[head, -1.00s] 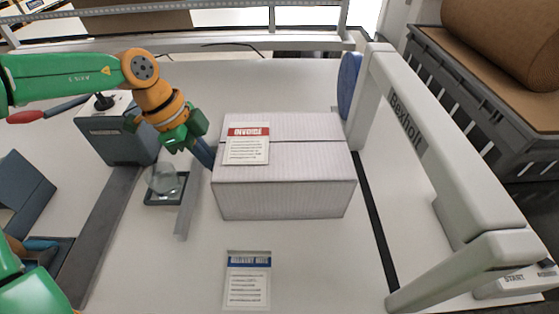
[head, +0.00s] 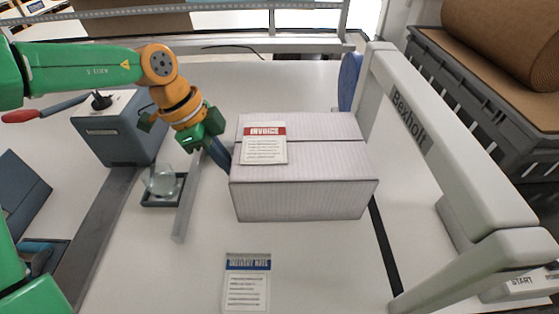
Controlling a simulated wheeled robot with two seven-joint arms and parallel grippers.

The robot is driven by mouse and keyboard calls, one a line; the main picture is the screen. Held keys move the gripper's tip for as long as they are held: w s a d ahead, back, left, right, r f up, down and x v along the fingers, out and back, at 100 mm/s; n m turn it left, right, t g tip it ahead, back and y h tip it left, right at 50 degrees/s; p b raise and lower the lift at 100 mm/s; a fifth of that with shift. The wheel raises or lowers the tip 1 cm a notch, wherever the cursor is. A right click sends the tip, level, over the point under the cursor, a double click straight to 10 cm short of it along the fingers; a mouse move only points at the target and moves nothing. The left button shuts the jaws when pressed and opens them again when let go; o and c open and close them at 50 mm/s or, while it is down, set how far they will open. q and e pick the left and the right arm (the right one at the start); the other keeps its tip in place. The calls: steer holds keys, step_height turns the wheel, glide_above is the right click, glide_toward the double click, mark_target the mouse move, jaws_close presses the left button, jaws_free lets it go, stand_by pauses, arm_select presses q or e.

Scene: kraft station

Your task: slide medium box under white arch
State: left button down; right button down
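The medium box (head: 305,193) is a closed, pale striped carton on the white table, with an invoice sheet (head: 263,146) on its top. The white arch (head: 440,170) stands to its right, its beam running from the back to the front right. The box's right side is close to the arch opening; its far right corner is near the arch's rear post. My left gripper (head: 221,157) is at the box's left side, fingers pointing down against or very near that face. Whether its fingers are open or shut is unclear. My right gripper is not in view; a green arm part shows at lower left.
A delivery note (head: 247,284) lies on the table in front of the box. A grey device (head: 117,128), a small dark tray (head: 163,190) with a glassy item, and a grey rail (head: 186,205) are on the left. A dark strip (head: 386,255) crosses the table under the arch.

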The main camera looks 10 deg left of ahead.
arm_select(q)
steer(key=shift+w+d, duration=0.2)
steer(key=shift+d, duration=0.55)
steer(key=shift+w+d, duration=0.15)
steer(key=shift+d, duration=0.55)
steer(key=shift+w+d, duration=0.2)
steer(key=shift+d, duration=0.55)
steer(key=shift+w+d, duration=0.15)
steer(key=shift+d, duration=0.55)
steer(key=shift+d, duration=0.1)
